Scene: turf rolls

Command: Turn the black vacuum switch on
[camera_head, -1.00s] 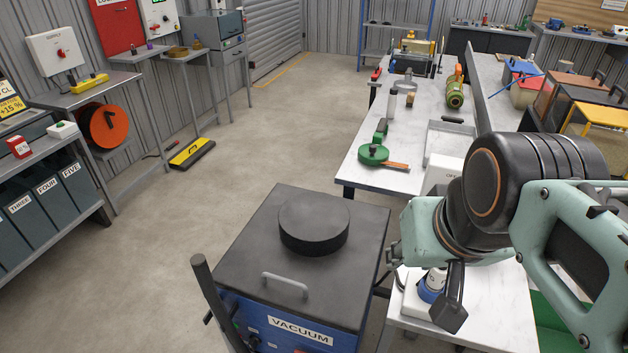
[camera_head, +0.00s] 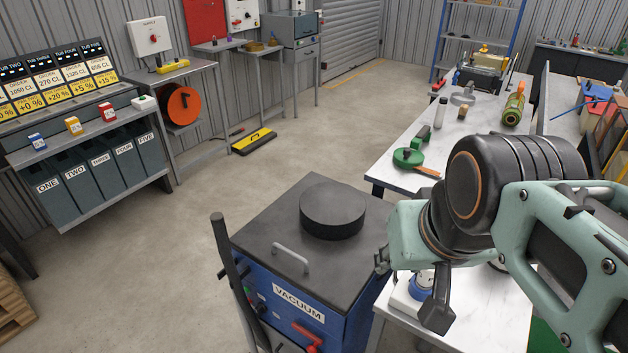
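The vacuum is a blue box (camera_head: 345,318) with a dark grey top, a round black lid (camera_head: 332,211) and a "VACUUM" label (camera_head: 298,302). Its front panel shows a small green part (camera_head: 248,291), a small dark knob (camera_head: 261,309) and a red handle (camera_head: 307,336). I cannot tell for sure which part is the black switch; the upright black bar (camera_head: 231,265) partly hides the panel. My gripper (camera_head: 436,310) is at the end of my mint-green arm, right of the vacuum and above the white bench, apart from the panel. Its fingers are too unclear to tell open from shut.
The white bench (camera_head: 395,175) stands right of the vacuum, with a blue and white item (camera_head: 421,284) under my arm. Shelving with numbered bins (camera_head: 92,165) stands at the left. The floor (camera_head: 190,265) between shelving and vacuum is clear.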

